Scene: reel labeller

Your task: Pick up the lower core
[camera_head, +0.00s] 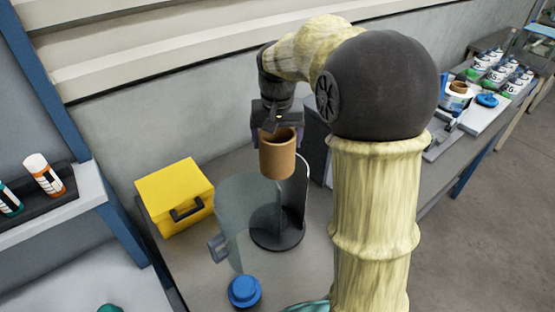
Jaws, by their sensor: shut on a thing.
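One brown cardboard core (277,157) hangs upright in my gripper (277,126). My gripper is shut on its upper rim; the fingertips are partly hidden behind the core. The core is held above a dark round base (277,232) with a thin upright rail. A curved clear guard (248,205) stands at the left of that base. No second core shows in or near the base, though my arm hides part of the scene to the right.
A yellow case (175,195) with a dark handle stands left of the guard. A blue round knob (244,291) is in front. At the far right are a tray (483,114), a brown roll (458,88) and several small bottles.

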